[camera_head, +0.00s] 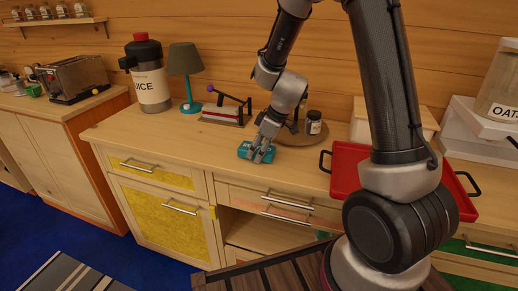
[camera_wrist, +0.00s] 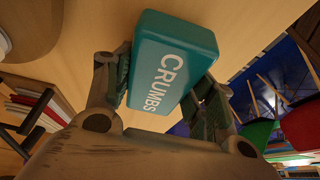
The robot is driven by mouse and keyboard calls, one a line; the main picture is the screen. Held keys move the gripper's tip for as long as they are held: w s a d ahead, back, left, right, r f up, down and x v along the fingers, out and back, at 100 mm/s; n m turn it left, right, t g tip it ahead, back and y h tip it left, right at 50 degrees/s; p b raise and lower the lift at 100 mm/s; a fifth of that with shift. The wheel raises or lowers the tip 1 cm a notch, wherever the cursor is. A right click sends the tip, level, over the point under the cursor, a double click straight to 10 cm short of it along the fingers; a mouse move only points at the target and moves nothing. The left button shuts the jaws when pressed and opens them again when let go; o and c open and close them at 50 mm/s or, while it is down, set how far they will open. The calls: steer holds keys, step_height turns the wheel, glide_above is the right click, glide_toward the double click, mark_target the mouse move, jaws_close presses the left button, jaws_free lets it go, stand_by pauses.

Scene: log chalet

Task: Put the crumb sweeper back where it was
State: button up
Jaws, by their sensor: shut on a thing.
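The crumb sweeper (camera_wrist: 178,65) is a teal box with "CRUMBS" in white letters. In the wrist view it sits between the two fingers of my gripper (camera_wrist: 160,90), which is shut on it. In the head view the teal crumb sweeper (camera_head: 243,150) is at the front edge of the wooden counter (camera_head: 185,136), under my gripper (camera_head: 262,152). The fingers hide part of it there. I cannot tell whether it touches the counter top or is just above it.
A round wooden board (camera_head: 293,137) with a small jar (camera_head: 314,122) is behind my gripper. A red tray (camera_head: 350,158) is to the right. A press-like device (camera_head: 222,114), teal lamp (camera_head: 187,70) and juice dispenser (camera_head: 150,85) stand left. The counter's front left is clear.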

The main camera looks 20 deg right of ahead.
steer(key=o, duration=1.1)
steer(key=v, duration=1.2)
steer(key=s+d+r+m+h, duration=0.1)
steer(key=s+d+r+m, duration=0.2)
steer(key=s, duration=0.5)
steer(key=s+d+r+m+t+h, duration=0.1)
steer(key=s+d+r+m, duration=0.3)
steer(key=s, duration=0.3)
steer(key=s+d+r+m+h, duration=0.1)
steer(key=s+d+r+m, duration=0.2)
steer(key=s, duration=0.5)
steer(key=shift+s+d+r+m+h, duration=0.15)
steer(key=shift+d+r+m+h, duration=0.05)
steer(key=shift+r, duration=0.2)
steer(key=shift+s+d+r+m+h, duration=0.15)
steer(key=shift+r+m+h, duration=0.05)
steer(key=shift+r, duration=0.15)
